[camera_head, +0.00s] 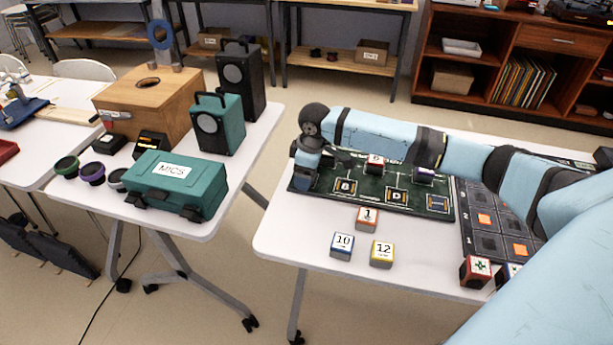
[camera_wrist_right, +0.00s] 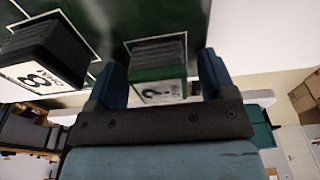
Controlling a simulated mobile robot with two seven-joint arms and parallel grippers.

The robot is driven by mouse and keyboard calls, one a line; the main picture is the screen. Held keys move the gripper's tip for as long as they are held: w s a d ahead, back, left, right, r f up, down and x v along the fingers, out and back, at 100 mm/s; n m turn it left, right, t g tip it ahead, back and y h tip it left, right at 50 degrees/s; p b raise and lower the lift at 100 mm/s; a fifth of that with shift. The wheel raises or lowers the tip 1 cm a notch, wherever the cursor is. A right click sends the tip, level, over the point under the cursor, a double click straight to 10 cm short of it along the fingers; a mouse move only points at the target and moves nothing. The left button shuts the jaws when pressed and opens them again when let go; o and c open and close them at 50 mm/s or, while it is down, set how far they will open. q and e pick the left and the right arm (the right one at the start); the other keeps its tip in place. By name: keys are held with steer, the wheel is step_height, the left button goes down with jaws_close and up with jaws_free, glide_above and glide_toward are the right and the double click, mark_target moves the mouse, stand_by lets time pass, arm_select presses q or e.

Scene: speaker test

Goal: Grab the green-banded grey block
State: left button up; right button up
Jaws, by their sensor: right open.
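The green-banded grey block (camera_wrist_right: 157,58) shows in the right wrist view, with a white face bearing a dark character. It stands on a dark green board (camera_head: 328,196). My right gripper (camera_wrist_right: 162,70) is open, with its two blue fingers on either side of the block. The left finger looks very close to it, and a small gap shows at the right one; I cannot tell if either touches. In the head view my right gripper (camera_head: 304,172) points down over the board's left end and hides the block. My left gripper is not in view.
A dark block marked 8 (camera_wrist_right: 42,58) stands left of the fingers in the wrist view. Blocks 1 (camera_head: 367,219), 10 (camera_head: 341,246) and 12 (camera_head: 381,254) sit in front of the board. A teal case (camera_head: 176,185) is on the separate left table.

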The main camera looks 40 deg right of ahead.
steer(key=c, duration=1)
steer(key=shift+r, duration=0.1)
steer(key=shift+r, duration=0.1)
